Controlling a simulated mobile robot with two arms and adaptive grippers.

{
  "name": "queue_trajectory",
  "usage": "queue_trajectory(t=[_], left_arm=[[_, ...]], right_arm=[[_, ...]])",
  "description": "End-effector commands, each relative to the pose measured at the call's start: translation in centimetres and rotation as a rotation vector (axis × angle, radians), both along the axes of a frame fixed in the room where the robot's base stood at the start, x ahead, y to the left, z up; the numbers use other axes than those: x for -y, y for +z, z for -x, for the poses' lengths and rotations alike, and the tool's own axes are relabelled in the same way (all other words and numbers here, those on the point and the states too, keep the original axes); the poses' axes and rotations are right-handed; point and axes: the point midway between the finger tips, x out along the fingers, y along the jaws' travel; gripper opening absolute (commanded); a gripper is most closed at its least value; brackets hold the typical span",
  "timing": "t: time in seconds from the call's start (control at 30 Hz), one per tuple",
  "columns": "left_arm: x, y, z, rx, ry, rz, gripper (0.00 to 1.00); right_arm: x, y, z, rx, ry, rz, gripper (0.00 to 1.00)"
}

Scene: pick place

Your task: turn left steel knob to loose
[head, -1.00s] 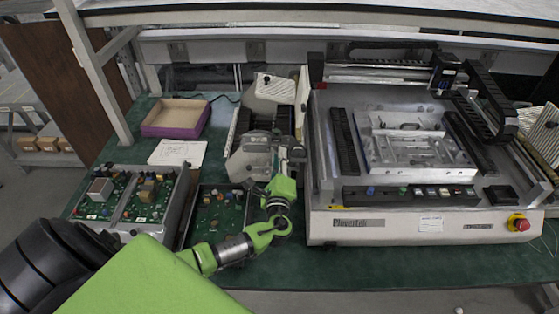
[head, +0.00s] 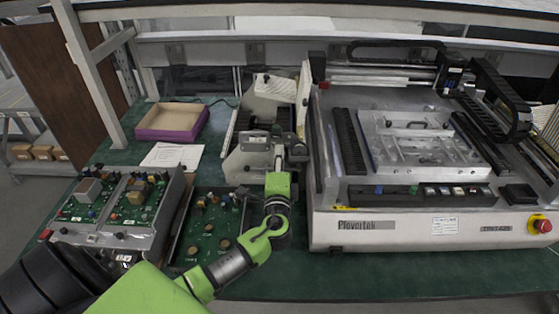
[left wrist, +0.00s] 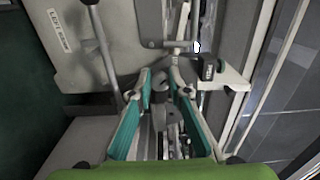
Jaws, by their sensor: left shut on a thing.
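A grey machine with steel parts (head: 248,160) stands in the middle of the bench, left of the large white machine. My left gripper (head: 279,148) is at its front right side, small and partly hidden by my green wrist. In the left wrist view, the teal-lined fingers of my left gripper (left wrist: 160,84) close around a small grey steel knob (left wrist: 160,97). The knob is partly hidden between the fingers, and its turn angle cannot be made out. My right gripper is not in view.
A steel lever (left wrist: 102,45) rises left of the fingers, and a bracket with a black knob (left wrist: 208,67) is to their right. The large white machine (head: 400,228) stands close on the right. Circuit boards (head: 212,230) lie left of my arm.

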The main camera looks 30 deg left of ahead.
Motion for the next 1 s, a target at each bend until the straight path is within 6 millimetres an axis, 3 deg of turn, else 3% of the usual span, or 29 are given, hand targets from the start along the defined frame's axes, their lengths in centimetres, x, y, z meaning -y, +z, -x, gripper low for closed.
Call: queue_trajectory(t=[0.37, 0.4, 0.43, 0.8, 1.0], left_arm=[[0.0, -0.1, 0.0, 0.001, 0.000, 0.005, 0.00], [0.0, -0.1, 0.0, 0.001, 0.000, 0.005, 0.28], [0.0, -0.1, 0.0, 0.001, 0.000, 0.005, 0.33], [0.2, -0.1, 0.2, 0.001, 0.000, 0.005, 0.33], [1.6, -0.2, 2.5, 0.000, -0.002, 0.008, 0.33]], right_arm=[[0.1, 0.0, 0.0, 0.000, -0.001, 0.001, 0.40], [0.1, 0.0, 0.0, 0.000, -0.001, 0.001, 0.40], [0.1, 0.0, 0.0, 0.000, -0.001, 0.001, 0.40], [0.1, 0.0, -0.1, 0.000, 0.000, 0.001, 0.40], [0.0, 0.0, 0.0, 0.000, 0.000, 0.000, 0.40]])
